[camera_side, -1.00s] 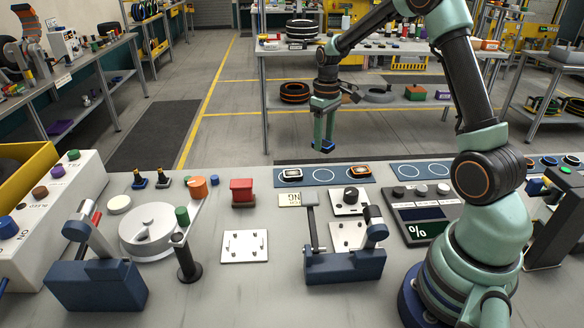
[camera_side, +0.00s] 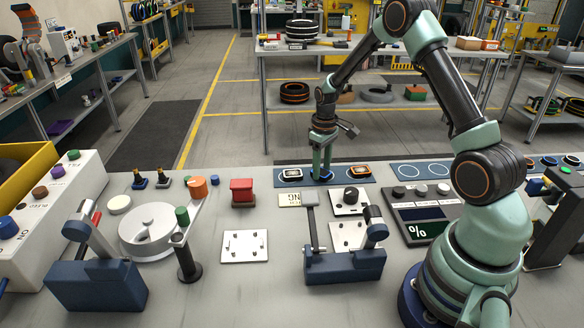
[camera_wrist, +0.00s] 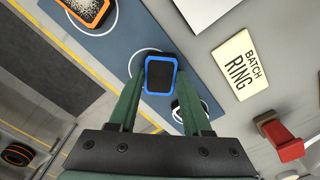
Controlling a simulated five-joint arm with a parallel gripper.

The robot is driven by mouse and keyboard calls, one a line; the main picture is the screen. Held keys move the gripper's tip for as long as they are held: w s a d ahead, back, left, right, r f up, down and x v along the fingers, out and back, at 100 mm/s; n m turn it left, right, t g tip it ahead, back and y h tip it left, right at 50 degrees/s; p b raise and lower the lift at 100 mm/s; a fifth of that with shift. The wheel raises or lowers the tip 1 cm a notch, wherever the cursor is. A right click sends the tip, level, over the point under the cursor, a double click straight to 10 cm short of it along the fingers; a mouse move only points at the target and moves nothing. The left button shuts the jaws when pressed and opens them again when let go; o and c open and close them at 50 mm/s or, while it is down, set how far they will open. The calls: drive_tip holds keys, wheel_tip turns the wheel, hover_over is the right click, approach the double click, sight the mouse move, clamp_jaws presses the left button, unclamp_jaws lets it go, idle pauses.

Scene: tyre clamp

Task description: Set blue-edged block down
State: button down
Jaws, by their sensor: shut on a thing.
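The blue-edged block (camera_wrist: 160,74) has a dark grey face and sits between the two fingers of my gripper (camera_wrist: 160,88) in the wrist view. My gripper (camera_side: 322,174) is shut on it, low over the middle of the blue mat (camera_side: 339,182). The block overlaps a white ring on the mat. In the side view the fingers mostly hide the block, and I cannot tell whether it touches the mat.
An orange-edged block (camera_side: 360,170) is on the mat to the right, and a pale-edged block (camera_side: 291,175) is to the left.

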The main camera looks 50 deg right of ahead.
drive_tip(key=shift+f, duration=0.1)
drive_tip(key=shift+c, duration=1.7)
unclamp_jaws()
wheel_tip(320, 180, up, 11)
drive_tip(key=s+a+r+t, duration=0.3)
drive_tip(key=s+a+r, duration=0.2)
drive_tip(key=a+r, duration=0.55)
drive_tip(key=s+a+r+t, duration=0.2)
drive_tip(key=s+a, duration=0.5)
drive_tip(key=s, duration=0.1)
drive_tip(key=shift+s+a+r+t, duration=0.3)
drive_tip(key=shift+a+r, duration=0.05)
